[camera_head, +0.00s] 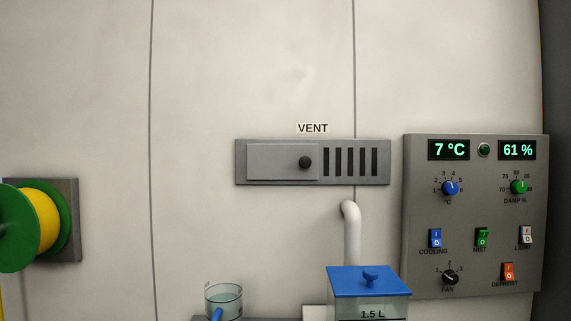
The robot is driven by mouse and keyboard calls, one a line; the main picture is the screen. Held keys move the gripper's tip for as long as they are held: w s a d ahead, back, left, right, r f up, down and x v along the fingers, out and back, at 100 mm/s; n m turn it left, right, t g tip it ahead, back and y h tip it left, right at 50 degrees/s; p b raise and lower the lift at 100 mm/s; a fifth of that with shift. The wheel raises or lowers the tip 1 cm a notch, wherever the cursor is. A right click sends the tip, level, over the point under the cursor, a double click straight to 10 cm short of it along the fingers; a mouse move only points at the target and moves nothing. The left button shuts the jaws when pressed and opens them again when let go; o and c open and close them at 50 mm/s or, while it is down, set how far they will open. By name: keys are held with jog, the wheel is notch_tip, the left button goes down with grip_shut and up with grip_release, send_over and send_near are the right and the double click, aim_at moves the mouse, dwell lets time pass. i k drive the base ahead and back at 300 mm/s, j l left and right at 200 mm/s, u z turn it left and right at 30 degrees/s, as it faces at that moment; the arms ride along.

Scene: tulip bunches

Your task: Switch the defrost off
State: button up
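The defrost switch (509,271) is a small orange-red rocker marked I and O, with the label DEFROST under it. It sits at the lower right of the grey control panel (420,208) on the right of the wall. The picture is too small to tell which side of the rocker is pressed in. My gripper is not in view.
The panel also bears the cooling (435,238), mist (482,237) and light (526,235) rockers, dials and displays reading 7 °C and 61 %. A blue-lidded container (369,282) stands below left. A sliding vent (282,162) and a green-yellow reel (45,222) are further left.

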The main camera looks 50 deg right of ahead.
aim_at(508, 269)
jog(key=j+z, duration=0.15)
jog(key=z, duration=0.2)
jog(key=l+z, duration=0.15)
jog(key=z, duration=1.05)
